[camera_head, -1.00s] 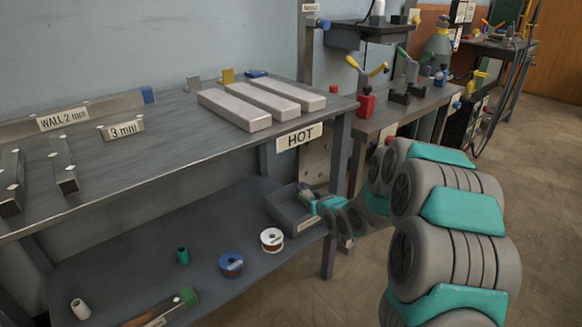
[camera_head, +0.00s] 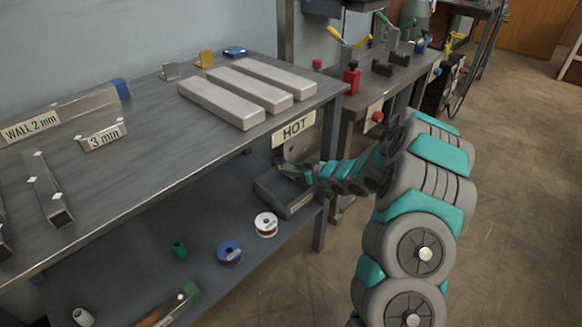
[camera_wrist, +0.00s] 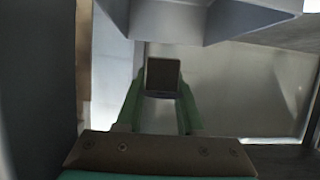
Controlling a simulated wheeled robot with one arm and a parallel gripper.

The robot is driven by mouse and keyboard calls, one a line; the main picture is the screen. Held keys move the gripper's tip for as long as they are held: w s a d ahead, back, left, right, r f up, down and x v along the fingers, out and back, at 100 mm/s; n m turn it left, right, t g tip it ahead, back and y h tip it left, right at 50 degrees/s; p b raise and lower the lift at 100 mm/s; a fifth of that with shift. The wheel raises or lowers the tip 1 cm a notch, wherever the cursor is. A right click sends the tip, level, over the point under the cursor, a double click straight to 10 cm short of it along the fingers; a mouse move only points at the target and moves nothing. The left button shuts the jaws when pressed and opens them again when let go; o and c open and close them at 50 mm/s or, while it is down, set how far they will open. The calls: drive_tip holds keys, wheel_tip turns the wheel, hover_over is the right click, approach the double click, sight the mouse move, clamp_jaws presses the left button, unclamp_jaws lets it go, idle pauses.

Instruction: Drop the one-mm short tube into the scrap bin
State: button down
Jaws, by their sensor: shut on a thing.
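My gripper (camera_head: 288,171) is at the grey scrap bin (camera_head: 300,206), which stands on the lower shelf near its right end. The fingertips are over the bin's opening, near its back edge. In the wrist view my gripper (camera_wrist: 161,85) has its two green fingers shut on a short square tube (camera_wrist: 163,73), whose dark end faces the camera. In the head view the tube is too small and hidden to make out. I cannot tell its wall thickness.
A bench leg (camera_head: 320,225) is close right.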

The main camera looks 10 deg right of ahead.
drive_tip(key=shift+f+b, duration=1.45)
drive_tip(key=shift+f, duration=0.65)
drive_tip(key=shift+c, duration=2.2)
unclamp_jaws()
drive_tip(key=v, duration=0.7)
drive_tip(key=shift+s+d, duration=0.2)
drive_tip(key=shift+s, duration=0.1)
drive_tip(key=shift+r, duration=0.15)
